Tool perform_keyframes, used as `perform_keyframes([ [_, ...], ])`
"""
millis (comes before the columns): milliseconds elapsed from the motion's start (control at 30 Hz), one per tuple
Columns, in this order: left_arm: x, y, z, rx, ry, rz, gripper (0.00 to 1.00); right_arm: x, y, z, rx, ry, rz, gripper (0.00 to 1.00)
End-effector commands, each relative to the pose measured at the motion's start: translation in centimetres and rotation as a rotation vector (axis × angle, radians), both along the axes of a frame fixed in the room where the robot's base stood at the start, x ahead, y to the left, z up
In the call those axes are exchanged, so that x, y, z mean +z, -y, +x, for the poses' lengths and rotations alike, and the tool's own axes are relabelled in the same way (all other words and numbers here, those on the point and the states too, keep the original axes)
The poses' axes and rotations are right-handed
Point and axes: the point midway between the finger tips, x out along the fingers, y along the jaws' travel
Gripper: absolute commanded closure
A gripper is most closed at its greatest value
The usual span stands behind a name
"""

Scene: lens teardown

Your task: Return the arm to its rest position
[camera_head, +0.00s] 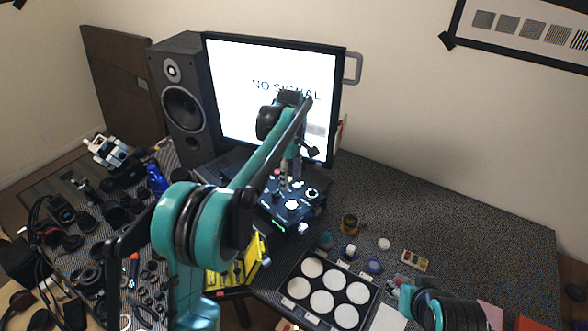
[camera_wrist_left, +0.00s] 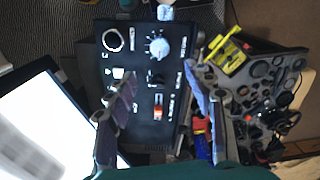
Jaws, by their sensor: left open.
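My left arm, teal and black, reaches up from the bottom of the head view and bends over at the monitor. Its left gripper (camera_head: 289,182) points down above a black control box (camera_head: 292,205) with knobs. In the left wrist view the two fingers stand apart, with nothing held between them (camera_wrist_left: 158,84).
A lit monitor (camera_head: 240,75) reading "NO SIGNAL" stands behind the left gripper, beside a black speaker (camera_head: 183,100). A yellow item (camera_head: 248,262) lies near the arm. A tray with white discs (camera_head: 290,295) is at the front. Lens parts and tools crowd the left. The table's right back is clear.

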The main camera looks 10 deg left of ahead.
Motion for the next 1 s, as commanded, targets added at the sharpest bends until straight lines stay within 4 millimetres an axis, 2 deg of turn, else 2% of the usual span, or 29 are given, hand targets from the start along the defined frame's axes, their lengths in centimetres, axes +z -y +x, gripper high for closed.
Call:
perform_keyframes([
  [233,0.3,-0.1,-0.6,-0.022,0.011,-0.001,0.47,-0.2,0.0,0.0,0.000,0.000,0.000,0.60],
  [367,1.3,-0.7,-2.9,-0.121,0.061,0.000,0.47,-1.1,0.0,0.0,0.000,0.000,0.000,0.60],
  [500,2.3,-1.5,-7.4,-0.301,0.152,0.016,0.47,-2.5,0.0,0.0,0.000,0.000,0.000,0.60],
  [667,2.2,-2.4,-13.0,-0.518,0.260,0.058,0.47,-3.9,0.0,0.0,0.000,0.000,0.000,0.60],
  [867,-0.3,-3.4,-20.3,-0.782,0.382,0.150,0.47,-5.7,0.0,0.0,0.000,0.000,0.000,0.60],
  [1000,-3.4,-3.8,-25.0,-0.956,0.456,0.234,0.47,-6.8,0.0,0.0,0.000,0.000,0.000,0.60],
])
